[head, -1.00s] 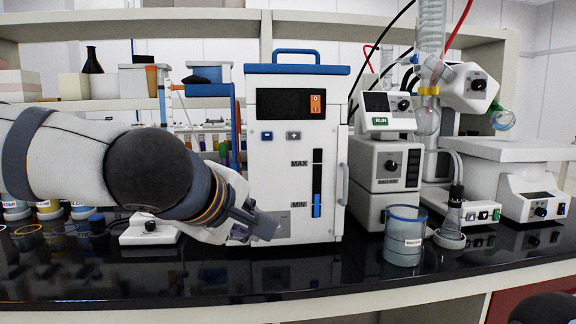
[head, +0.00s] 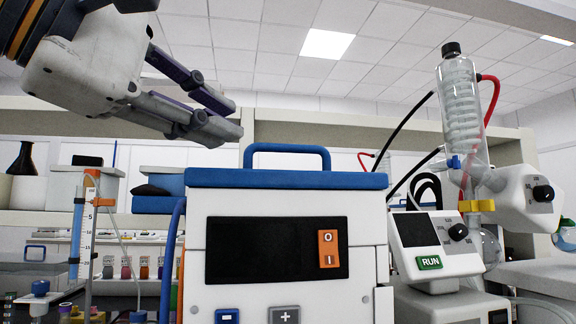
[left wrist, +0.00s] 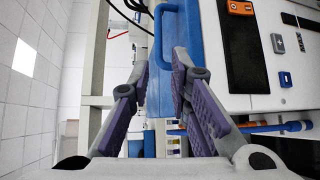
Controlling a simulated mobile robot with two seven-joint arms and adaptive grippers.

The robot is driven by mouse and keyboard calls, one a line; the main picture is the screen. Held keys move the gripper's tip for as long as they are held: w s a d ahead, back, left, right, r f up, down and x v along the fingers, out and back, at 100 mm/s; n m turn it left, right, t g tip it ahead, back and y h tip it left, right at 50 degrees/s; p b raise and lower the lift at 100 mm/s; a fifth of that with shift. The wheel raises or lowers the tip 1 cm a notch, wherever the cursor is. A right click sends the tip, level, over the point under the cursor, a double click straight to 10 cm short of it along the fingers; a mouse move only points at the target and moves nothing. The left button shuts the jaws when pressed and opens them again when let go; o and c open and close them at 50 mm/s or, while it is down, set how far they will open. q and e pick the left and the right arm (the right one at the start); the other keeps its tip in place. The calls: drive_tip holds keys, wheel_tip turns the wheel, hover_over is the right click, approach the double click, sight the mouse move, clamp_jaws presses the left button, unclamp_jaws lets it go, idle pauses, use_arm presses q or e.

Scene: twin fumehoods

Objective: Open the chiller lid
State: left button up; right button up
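The chiller (head: 210,240) is a white box with a dark display and an orange switch. Its blue lid (head: 340,181) lies flat and closed on top, with a blue loop handle (head: 288,149) standing up from it. My left gripper (head: 233,118) is open and empty, above and left of the handle and apart from it in the head view. In the left wrist view the open fingers (left wrist: 160,58) point toward the lid (left wrist: 192,30), and one finger overlaps it in the picture. My right gripper is not in view.
A glass condenser (head: 461,105) with red and black hoses stands right of the chiller, behind a white RUN unit (head: 435,248). A measuring cylinder (head: 86,235) and small vials are at the left. Shelves stand behind. The space above the lid is free.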

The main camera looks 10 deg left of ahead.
sight(280, 147)
use_arm(q)
drive_tip(key=x, duration=1)
drive_tip(key=shift+s+d+r, duration=0.1)
drive_tip(key=shift+d, duration=0.35)
clamp_jaws()
